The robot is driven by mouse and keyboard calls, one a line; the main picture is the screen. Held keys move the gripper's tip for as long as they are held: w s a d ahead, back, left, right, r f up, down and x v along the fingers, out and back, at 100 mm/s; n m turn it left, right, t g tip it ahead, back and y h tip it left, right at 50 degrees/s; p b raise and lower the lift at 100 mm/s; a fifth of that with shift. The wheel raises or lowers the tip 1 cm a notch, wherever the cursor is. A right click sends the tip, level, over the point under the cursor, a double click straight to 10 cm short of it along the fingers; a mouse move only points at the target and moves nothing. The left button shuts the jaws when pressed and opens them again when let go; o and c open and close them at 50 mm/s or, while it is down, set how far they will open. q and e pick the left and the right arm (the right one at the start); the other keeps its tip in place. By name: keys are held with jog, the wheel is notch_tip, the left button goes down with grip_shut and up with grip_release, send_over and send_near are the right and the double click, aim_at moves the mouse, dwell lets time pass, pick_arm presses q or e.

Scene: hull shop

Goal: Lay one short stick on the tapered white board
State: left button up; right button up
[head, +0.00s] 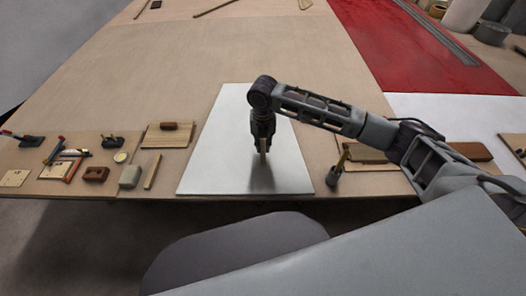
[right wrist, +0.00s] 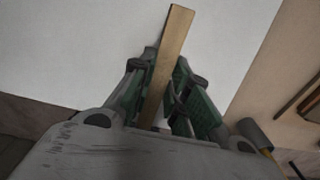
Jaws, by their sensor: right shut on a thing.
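My right gripper (head: 262,147) is over the tapered white board (head: 215,150), near its middle. It is shut on a short wooden stick (right wrist: 168,60), which sticks out past the fingers in the right wrist view, where the gripper (right wrist: 165,90) also shows. In the head view only a small pale part of the stick (head: 263,150) shows below the fingers. I cannot tell whether the stick touches the board. The board lies flat on the bench, with a dark shadow or reflection below the gripper. Another short stick (head: 152,171) lies left of the board. My left gripper is out of view.
Left of the board lie a wooden plate with a brown block (head: 168,136), a grey block (head: 130,176), a brown block (head: 96,174) and several small tools. A mallet-like tool (head: 336,172) is at the right. The bench (head: 270,50) behind the board is mostly clear.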

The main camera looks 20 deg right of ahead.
aim_at(263, 151)
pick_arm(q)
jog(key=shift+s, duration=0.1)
pick_arm(e)
notch_tip(263, 151, down, 4)
jog(key=shift+f, duration=0.5)
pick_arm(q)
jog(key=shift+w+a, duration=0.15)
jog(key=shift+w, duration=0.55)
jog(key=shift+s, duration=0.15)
pick_arm(e)
jog(key=shift+f, duration=0.15)
jog(key=o, duration=0.8)
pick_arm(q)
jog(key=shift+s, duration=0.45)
pick_arm(e)
jog(key=shift+o, duration=0.2)
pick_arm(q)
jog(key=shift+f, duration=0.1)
